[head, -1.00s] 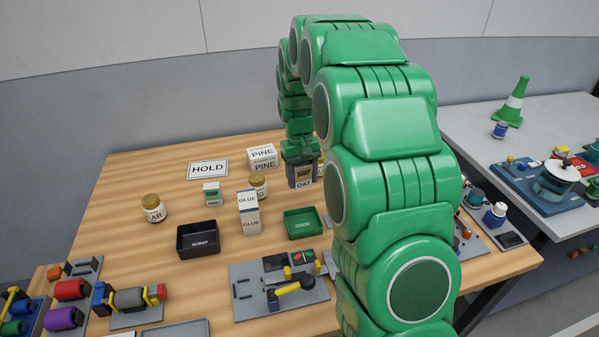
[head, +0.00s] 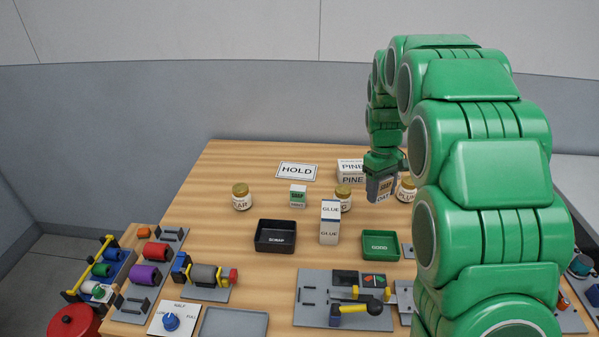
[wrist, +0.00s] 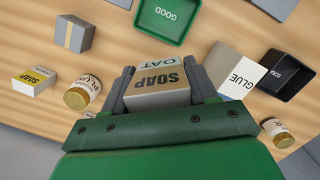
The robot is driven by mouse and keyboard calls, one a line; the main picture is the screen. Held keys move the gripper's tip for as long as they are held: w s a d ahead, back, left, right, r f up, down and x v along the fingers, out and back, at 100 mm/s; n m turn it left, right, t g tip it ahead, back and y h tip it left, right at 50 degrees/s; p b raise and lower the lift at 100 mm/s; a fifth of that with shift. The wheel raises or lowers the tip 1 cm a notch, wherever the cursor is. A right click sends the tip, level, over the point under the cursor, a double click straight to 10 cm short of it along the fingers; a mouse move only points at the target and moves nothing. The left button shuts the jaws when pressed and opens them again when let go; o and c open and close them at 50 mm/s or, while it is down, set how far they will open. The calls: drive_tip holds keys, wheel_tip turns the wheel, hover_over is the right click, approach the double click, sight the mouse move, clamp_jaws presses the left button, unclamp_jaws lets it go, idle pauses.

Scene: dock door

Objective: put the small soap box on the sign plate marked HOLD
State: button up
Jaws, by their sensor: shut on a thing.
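My gripper (head: 383,182) is shut on a grey box marked SOAP OAT (wrist: 158,88), which also shows in the head view (head: 381,191). I cannot tell from the head view whether it is clear of the table. The HOLD sign plate (head: 297,171), white with a black border, lies bare at the back of the table, left of my gripper. A small green and white soap box (head: 298,196) stands just in front of it. Another small box with a yellow label (wrist: 34,81) shows at the left of the wrist view; its lettering is hard to read.
A white PINE box (head: 352,170) stands between the plate and my gripper. Jars (head: 242,198) (head: 343,197) (head: 406,190), a GLUE box (head: 330,222), a black SCRAP tray (head: 276,249) and a green GOOD tray (head: 380,257) stand nearer. The table left of the plate is clear.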

drive_tip(key=w+a+n, duration=0.2)
drive_tip(key=a+n, duration=0.1)
drive_tip(key=n, duration=0.1)
drive_tip(key=w+a+n+t, duration=0.1)
drive_tip(key=w+a+n, duration=0.2)
drive_tip(key=n, duration=0.1)
drive_tip(key=w+a+n, duration=0.3)
drive_tip(key=n, duration=0.1)
drive_tip(key=shift+a+r+n+t+h, duration=0.1)
drive_tip(key=shift+r+n+t+h, duration=0.2)
drive_tip(key=shift+n+h, duration=0.1)
drive_tip(key=w+a+n+t+y, duration=0.1)
drive_tip(key=w+a+n, duration=0.3)
drive_tip(key=a+n, duration=0.8)
hover_over(298, 174)
drive_tip(key=s, duration=0.2)
drive_tip(key=shift+w+a+f, duration=0.1)
drive_tip(key=shift+w+f, duration=0.05)
drive_tip(key=shift+f, duration=2.2)
drive_tip(key=shift+w+a+f, duration=0.1)
drive_tip(key=shift+f, duration=2.2)
drive_tip(key=shift+w+f, duration=0.2)
drive_tip(key=shift+w, duration=0.1)
drive_tip(key=shift+w+f, duration=0.15)
drive_tip(key=shift+f, duration=0.2)
drive_tip(key=shift+f, duration=1.45)
drive_tip(key=shift+f, duration=0.1)
